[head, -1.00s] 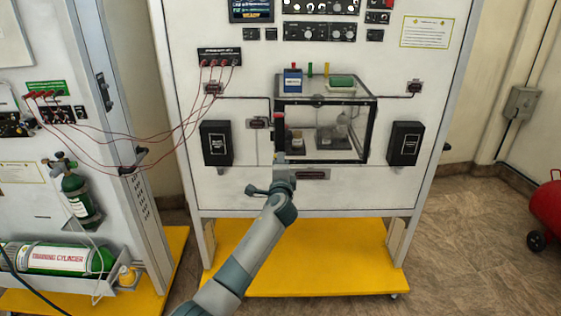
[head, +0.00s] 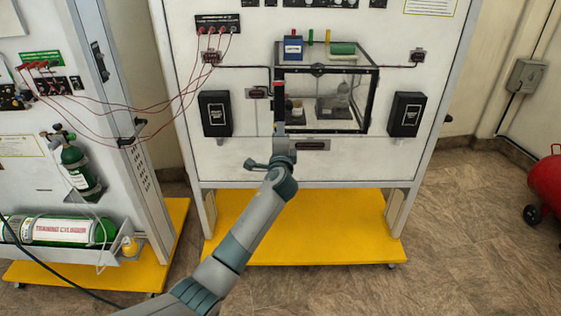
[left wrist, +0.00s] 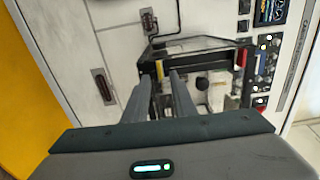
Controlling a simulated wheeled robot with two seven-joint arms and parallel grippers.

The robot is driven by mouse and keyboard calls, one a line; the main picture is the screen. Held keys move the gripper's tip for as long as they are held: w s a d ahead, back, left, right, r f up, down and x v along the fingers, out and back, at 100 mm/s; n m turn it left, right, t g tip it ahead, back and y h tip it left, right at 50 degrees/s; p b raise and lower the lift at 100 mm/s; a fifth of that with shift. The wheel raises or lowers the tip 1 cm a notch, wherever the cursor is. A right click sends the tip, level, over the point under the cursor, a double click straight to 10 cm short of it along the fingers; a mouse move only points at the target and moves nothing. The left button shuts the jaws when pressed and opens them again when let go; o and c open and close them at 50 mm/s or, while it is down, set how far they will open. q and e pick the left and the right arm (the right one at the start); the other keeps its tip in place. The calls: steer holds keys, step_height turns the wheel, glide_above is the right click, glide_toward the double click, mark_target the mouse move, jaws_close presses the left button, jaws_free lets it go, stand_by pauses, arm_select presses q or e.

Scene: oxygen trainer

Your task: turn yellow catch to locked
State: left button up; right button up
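A small yellow catch (left wrist: 160,70) shows in the left wrist view on the dark front frame of the clear box (left wrist: 205,52). My left gripper (left wrist: 162,78) is open, with a finger on either side of the catch in that view. I cannot tell whether the fingers touch it. In the head view my left gripper (head: 280,127) is at the lower left corner of the box (head: 372,100), its hand covering the catch there. A red catch (left wrist: 240,58) sits farther along the frame; it also shows in the head view (head: 279,88). My right gripper is not in view.
Black boxes flank the clear box on the white panel, one left (head: 215,114) and one right (head: 406,115). Red cables (head: 160,128) hang at the left. A blue block (head: 292,48) and a green item (head: 342,48) are on the box top.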

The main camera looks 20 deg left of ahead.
arm_select(q)
steer(key=b+v, duration=0.4)
steer(key=v, duration=1.1)
